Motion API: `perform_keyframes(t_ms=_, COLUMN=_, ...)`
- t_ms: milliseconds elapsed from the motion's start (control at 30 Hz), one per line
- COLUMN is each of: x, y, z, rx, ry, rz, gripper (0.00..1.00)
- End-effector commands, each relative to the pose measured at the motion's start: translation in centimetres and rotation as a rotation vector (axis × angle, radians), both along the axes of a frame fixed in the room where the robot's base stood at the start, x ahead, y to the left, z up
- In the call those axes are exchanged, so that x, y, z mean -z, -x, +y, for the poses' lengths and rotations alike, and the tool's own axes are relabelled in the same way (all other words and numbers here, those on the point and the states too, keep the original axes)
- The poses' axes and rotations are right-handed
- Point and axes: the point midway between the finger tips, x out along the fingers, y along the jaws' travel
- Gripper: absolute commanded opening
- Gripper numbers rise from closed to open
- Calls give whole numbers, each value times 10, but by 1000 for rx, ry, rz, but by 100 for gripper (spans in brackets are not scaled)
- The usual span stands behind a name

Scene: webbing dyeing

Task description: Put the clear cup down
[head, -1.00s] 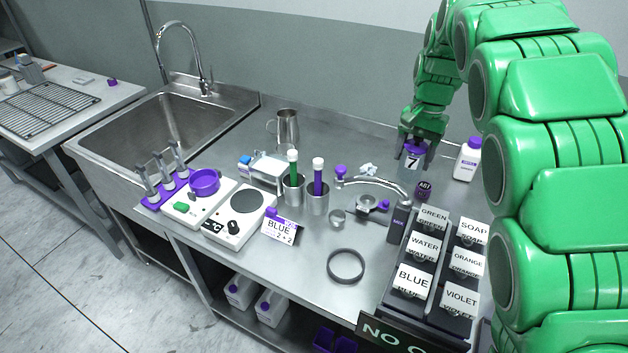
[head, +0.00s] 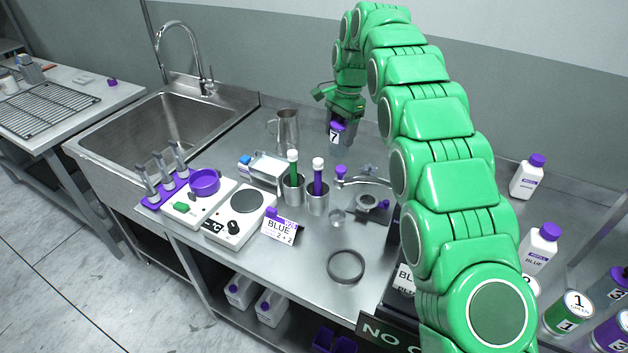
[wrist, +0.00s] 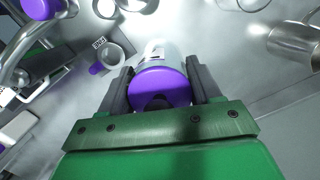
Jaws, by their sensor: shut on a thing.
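My gripper (head: 341,113) is shut on the clear cup (head: 336,136), which has a purple top and a white label with a 7. In the wrist view my gripper (wrist: 160,88) has a dark finger on each side of the cup (wrist: 160,85), with its purple top facing the camera. The cup is over the back of the steel bench (head: 297,250), right of the metal jug. I cannot tell whether its base touches the bench.
The metal jug (head: 287,128) stands left of the cup. Two steel beakers with a green (head: 292,163) and a purple (head: 318,170) tube stand in front, beside a curved-arm fixture (head: 365,183). The sink (head: 165,130) is at left. My arm hides much of the right side.

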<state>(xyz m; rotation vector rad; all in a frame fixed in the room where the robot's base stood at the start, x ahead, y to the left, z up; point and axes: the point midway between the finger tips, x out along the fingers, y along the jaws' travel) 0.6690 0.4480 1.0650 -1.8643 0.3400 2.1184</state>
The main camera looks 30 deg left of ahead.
Motion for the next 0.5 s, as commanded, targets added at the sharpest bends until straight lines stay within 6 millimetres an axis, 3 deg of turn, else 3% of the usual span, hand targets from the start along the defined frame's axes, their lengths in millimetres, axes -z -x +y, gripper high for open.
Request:
perform_keyframes(t_ms=200, x=13, y=1, z=40, rx=83, ry=6, rz=1, gripper=19)
perform_keyframes(t_ms=500, x=26, y=5, z=72, rx=174, ry=19, rz=0, gripper=19)
